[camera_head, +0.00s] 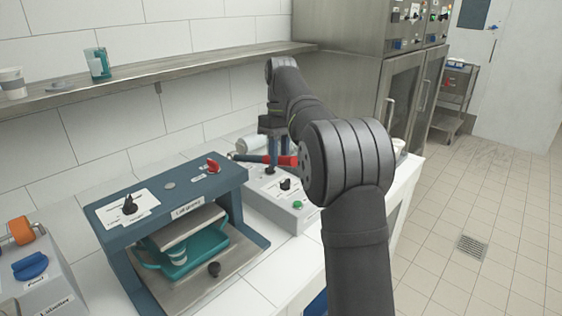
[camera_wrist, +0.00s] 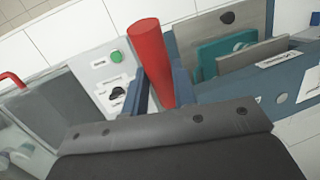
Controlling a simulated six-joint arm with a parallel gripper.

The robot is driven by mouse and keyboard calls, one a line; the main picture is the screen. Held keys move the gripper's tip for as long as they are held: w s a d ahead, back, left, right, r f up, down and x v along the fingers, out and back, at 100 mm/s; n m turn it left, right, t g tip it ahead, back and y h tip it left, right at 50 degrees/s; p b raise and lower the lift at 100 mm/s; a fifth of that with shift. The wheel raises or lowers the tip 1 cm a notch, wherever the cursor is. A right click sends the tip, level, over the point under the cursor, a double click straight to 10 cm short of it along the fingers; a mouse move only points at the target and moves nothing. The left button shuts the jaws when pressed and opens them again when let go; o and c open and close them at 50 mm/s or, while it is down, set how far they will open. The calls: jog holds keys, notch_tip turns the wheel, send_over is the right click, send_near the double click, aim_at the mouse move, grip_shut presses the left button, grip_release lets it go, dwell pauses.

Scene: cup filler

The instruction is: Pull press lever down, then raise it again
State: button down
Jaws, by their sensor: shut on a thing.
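The press lever's red handle (camera_head: 288,161) lies roughly level above the grey press base (camera_head: 290,211), its dark bar reaching left. In the wrist view the red handle (camera_wrist: 152,58) stands large between my two fingers. My gripper (camera_head: 277,150) comes down from above and is shut on the red handle; my gripper (camera_wrist: 161,88) also shows in the wrist view with a finger on each side of it. The press base (camera_wrist: 103,72) in the wrist view carries a green button and a black knob. My arm hides part of the press behind it.
A blue-framed machine (camera_head: 170,205) with a teal tray inside stands close left of the press. Another grey device (camera_head: 45,285) is at the far left. A steel shelf (camera_head: 180,72) runs along the tiled wall above. The floor at right is open.

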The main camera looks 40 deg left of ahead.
jog(key=shift+a+r, duration=0.1)
jog(key=shift+r, duration=0.1)
dwell(0.3)
jog(key=c, duration=1.2)
grip_release()
jog(key=shift+o, duration=0.2)
jog(key=shift+f, duration=0.1)
jog(key=shift+d+f, duration=0.3)
jog(key=shift+f, duration=0.05)
notch_tip(320, 180, down, 11)
jog(key=d+y, duration=0.1)
jog(key=y, duration=0.5)
jog(key=shift+n, duration=0.3)
jog(key=shift+d, duration=0.1)
